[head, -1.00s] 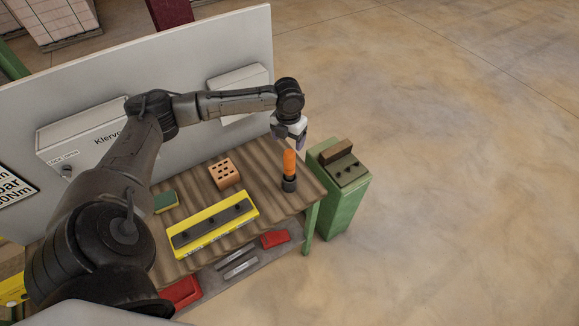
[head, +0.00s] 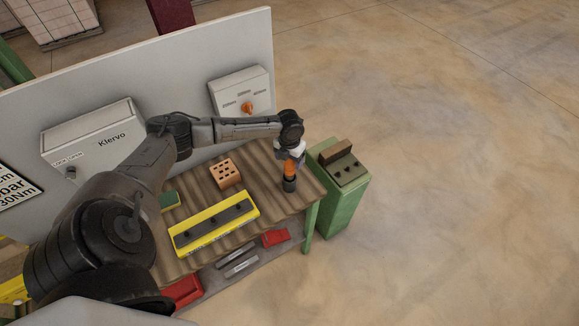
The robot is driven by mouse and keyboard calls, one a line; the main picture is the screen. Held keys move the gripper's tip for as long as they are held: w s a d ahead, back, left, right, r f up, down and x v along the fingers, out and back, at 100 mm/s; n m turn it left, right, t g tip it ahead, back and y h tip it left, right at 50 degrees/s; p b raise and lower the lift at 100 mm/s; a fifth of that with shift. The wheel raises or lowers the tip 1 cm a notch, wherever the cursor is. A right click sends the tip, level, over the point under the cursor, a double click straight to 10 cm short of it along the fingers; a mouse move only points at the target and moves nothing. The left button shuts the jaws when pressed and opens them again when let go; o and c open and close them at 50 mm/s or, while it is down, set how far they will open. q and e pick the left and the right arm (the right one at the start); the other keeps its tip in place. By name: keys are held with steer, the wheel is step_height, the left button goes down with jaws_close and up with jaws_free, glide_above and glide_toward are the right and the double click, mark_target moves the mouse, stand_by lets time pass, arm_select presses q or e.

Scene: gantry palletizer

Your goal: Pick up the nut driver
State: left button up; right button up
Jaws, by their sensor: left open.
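The nut driver (head: 290,170) has an orange handle and stands upright in a dark round holder (head: 289,185) near the right end of the wooden workbench (head: 265,160). My left gripper (head: 290,160) is open and points down over the top of the handle. The upper part of the handle is hidden by the gripper, and I cannot tell whether the fingers touch it. My right gripper is not in view.
An orange block with holes (head: 225,173) and a yellow rack (head: 214,224) lie on the bench to the left. A green cabinet (head: 341,203) stands close at the right. A grey panel (head: 180,75) with a switch box (head: 241,92) rises behind.

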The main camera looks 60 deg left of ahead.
arm_select(q)
steer(key=shift+f, duration=0.15)
steer(key=shift+c, duration=0.4)
jaws_close()
